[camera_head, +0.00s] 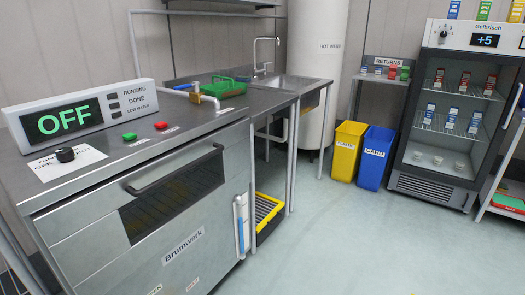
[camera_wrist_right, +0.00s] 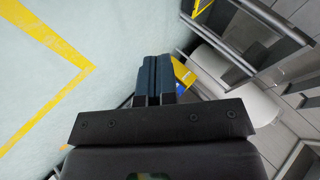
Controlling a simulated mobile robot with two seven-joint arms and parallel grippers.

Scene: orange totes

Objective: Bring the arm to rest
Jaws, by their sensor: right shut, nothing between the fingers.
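My right gripper (camera_wrist_right: 153,78) shows in the right wrist view with its two dark blue fingers shut together and nothing between them. It hangs in free space above the pale floor, apart from any object. No arm or gripper of mine shows in the head view. My left gripper is in neither view.
A steel dishwasher unit (camera_head: 150,215) with an OFF display (camera_head: 62,124) stands at the left. Behind it are a sink (camera_head: 290,84) and a green tray (camera_head: 223,88). Yellow (camera_head: 347,150) and blue (camera_head: 375,158) bins and a glass-door fridge (camera_head: 455,115) stand at the back. The floor (camera_head: 340,230) is clear.

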